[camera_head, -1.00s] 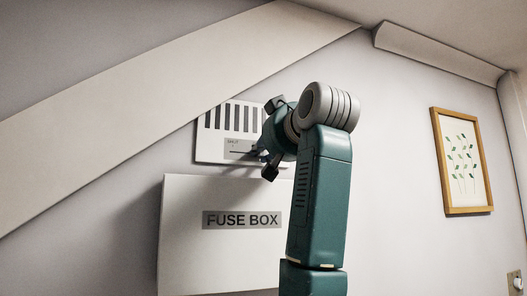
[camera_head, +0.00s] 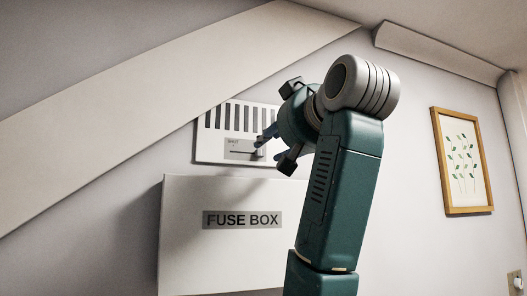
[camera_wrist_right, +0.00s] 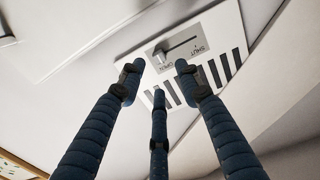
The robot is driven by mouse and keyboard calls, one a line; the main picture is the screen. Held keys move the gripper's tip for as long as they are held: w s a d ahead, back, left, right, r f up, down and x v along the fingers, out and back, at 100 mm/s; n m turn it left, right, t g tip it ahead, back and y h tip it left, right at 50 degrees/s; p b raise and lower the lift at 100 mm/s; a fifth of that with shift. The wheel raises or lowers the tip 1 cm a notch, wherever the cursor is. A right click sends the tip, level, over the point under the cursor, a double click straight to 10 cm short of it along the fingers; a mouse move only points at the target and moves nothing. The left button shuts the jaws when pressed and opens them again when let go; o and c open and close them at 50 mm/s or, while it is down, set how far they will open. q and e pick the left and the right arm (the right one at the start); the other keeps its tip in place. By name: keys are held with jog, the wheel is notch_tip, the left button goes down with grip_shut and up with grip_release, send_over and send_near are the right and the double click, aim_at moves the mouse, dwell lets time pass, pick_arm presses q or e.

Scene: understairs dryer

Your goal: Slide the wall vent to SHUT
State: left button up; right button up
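The white wall vent (camera_head: 212,147) hangs above the fuse box, with dark slots along its top. Its grey slider panel reads SHUT at the left in the head view. The slider knob (camera_head: 260,152) is at the right end of its track, away from SHUT. In the right wrist view the knob (camera_wrist_right: 160,58) is at the end marked OPEN. My right gripper (camera_head: 268,138) is in front of the vent's right part, its fingers spread and empty. In the wrist view the fingertips (camera_wrist_right: 157,72) are apart around the knob's line of sight; contact is not visible. My left gripper is out of view.
The white fuse box (camera_head: 190,255) juts from the wall just below the vent. A sloping beam (camera_head: 150,85) passes close to the vent's upper left. A framed plant picture (camera_head: 462,160) hangs at the right, with bare wall between it and my arm.

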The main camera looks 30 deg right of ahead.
jog(key=v, duration=0.5)
